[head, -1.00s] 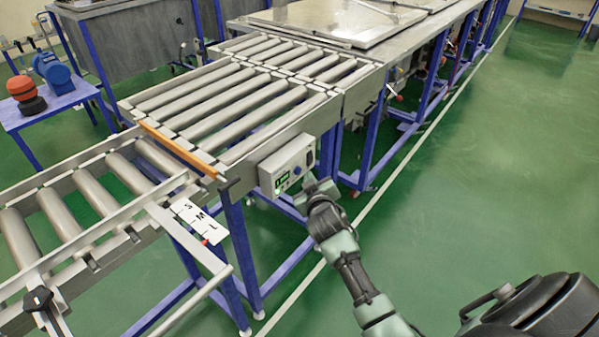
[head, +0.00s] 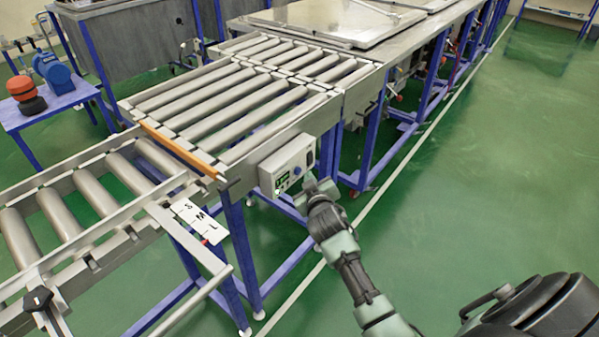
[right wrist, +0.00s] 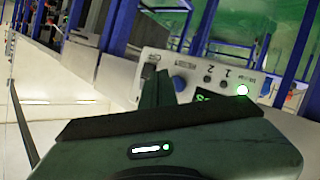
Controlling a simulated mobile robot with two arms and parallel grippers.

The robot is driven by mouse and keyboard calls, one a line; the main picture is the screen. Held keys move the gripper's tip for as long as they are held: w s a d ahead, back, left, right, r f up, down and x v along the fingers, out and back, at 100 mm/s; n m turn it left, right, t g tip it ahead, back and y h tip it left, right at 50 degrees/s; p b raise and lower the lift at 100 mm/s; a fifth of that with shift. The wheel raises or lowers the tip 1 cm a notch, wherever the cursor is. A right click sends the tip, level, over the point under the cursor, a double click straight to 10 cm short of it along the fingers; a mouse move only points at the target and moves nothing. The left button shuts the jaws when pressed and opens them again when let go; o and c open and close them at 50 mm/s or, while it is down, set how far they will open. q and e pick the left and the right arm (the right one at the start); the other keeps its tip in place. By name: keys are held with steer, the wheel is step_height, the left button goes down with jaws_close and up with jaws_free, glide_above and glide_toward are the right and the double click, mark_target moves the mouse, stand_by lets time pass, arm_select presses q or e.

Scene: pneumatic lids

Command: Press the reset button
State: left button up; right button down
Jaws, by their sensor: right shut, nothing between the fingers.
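A light grey control box (head: 289,158) is mounted on the side of the roller conveyor in the head view. Its face carries a blue knob (head: 297,171), a small green display (head: 283,181) and a small bright white button (head: 277,191). In the right wrist view the knob (right wrist: 179,84) and the glowing white button (right wrist: 242,90) show, with small dark buttons between them; I cannot read which label says reset. My right gripper (head: 310,184) is shut and empty, close to the right side of the box; I cannot tell if it touches. My left gripper is not visible.
The roller conveyor (head: 225,108) and its blue legs stand left of my right arm. A metal rail with an S, M, L scale plate (head: 198,220) is nearer. Green floor (head: 480,170) to the right is free.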

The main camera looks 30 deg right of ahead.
steer(key=shift+w+a, duration=0.1)
steer(key=shift+w, duration=0.05)
steer(key=shift+w+a, duration=0.1)
steer(key=shift+w, duration=0.15)
steer(key=shift+w+a, duration=0.2)
steer(key=shift+w, duration=0.25)
stand_by(1.0)
steer(key=shift+r, duration=0.1)
steer(key=shift+s+d+p, duration=0.35)
steer(key=shift+s+p, duration=0.05)
steer(key=shift+s, duration=0.45)
